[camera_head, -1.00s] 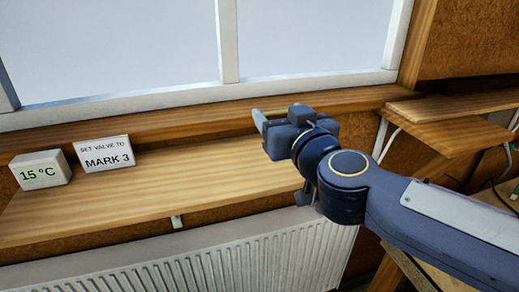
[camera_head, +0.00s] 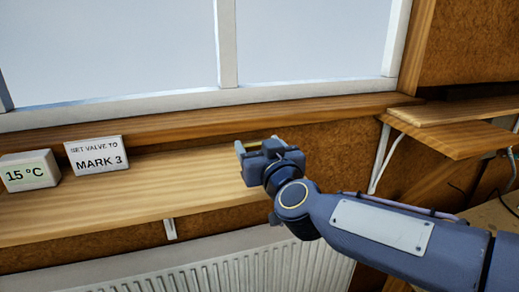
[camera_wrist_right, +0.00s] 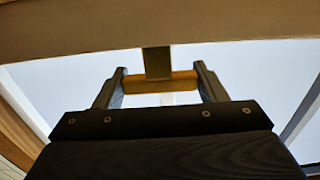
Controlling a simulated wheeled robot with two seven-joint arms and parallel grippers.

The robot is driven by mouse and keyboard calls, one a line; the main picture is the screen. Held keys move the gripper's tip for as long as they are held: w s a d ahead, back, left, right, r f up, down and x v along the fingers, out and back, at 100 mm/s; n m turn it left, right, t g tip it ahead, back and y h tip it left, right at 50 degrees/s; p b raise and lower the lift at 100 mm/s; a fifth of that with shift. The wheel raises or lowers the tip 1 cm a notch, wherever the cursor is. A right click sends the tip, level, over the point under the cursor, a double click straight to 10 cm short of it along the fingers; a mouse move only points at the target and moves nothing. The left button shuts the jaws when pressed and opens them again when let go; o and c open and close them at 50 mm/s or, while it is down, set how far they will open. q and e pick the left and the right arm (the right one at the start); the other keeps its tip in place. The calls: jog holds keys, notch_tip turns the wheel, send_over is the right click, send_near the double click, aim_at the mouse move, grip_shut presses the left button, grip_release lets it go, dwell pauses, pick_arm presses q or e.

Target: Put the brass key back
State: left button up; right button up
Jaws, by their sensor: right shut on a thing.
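My right gripper (camera_head: 247,145) is shut on the brass key, at the right end of the wooden shelf (camera_head: 130,205) below the window. The key's brass-coloured bar (camera_wrist_right: 182,83) spans between the two fingers in the right wrist view, with a darker stem (camera_wrist_right: 157,62) at its middle. In the head view only a thin yellowish edge of the key (camera_head: 247,140) shows; the gripper hides the rest. I cannot tell whether the key touches the shelf. My left gripper is not in view.
A white "15 °C" block (camera_head: 28,170) and a "MARK 3" sign (camera_head: 97,155) stand at the shelf's left. A white radiator (camera_head: 215,272) is below. A bracketed wooden shelf (camera_head: 450,138) is at right. The shelf's middle is clear.

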jog(key=shift+f, duration=0.2)
jog(key=o, duration=1.1)
jog(key=shift+r, duration=0.15)
